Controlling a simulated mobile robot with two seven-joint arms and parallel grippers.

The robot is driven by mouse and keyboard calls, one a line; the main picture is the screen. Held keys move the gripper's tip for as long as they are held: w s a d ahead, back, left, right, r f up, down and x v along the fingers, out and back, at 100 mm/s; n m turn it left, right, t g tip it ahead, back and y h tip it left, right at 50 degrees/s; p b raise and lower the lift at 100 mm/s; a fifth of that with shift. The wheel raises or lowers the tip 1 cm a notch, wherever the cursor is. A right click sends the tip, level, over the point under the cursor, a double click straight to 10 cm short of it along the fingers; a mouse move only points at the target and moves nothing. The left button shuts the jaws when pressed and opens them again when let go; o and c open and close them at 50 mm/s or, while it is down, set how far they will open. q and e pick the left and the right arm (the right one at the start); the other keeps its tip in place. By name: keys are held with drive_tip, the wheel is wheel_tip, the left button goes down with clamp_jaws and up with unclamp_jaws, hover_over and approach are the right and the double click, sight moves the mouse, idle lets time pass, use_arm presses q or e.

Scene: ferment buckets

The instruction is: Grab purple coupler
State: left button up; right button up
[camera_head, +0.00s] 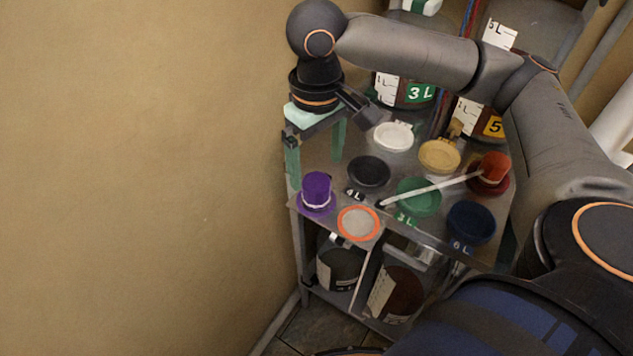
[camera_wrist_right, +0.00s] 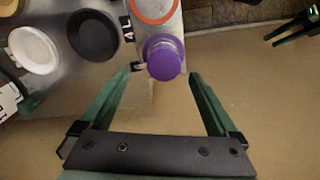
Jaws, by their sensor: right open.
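The purple coupler (camera_head: 316,194), a hat-shaped piece with a light band, stands at the left front corner of the metal shelf top. My right gripper (camera_head: 314,165) is open and empty, above and behind the coupler in the head view. In the right wrist view the coupler (camera_wrist_right: 164,57) shows between the two green fingertips (camera_wrist_right: 164,75), close to both. I cannot tell whether either finger touches it. A dark shape with green fingers (camera_wrist_right: 291,29) at the upper right of the wrist view looks like my left gripper. The head view does not show it.
An orange-rimmed disc (camera_head: 358,223) lies right of the coupler. Black (camera_head: 369,171), white (camera_head: 393,136), yellow, green and blue round pieces lie further in. A red coupler (camera_head: 493,168) and a white stick (camera_head: 430,190) are at the right. A tan wall (camera_head: 140,180) stands close left.

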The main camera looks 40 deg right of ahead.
sight(315, 180)
drive_tip(key=shift+s+a+f+b, duration=0.1)
drive_tip(key=shift+a+f+b, duration=0.1)
drive_tip(key=shift+f, duration=1.2)
drive_tip(key=shift+a+f+b, duration=0.1)
drive_tip(key=shift+f+b, duration=0.1)
drive_tip(key=shift+f, duration=1.15)
drive_tip(key=shift+c, duration=0.3)
clamp_jaws()
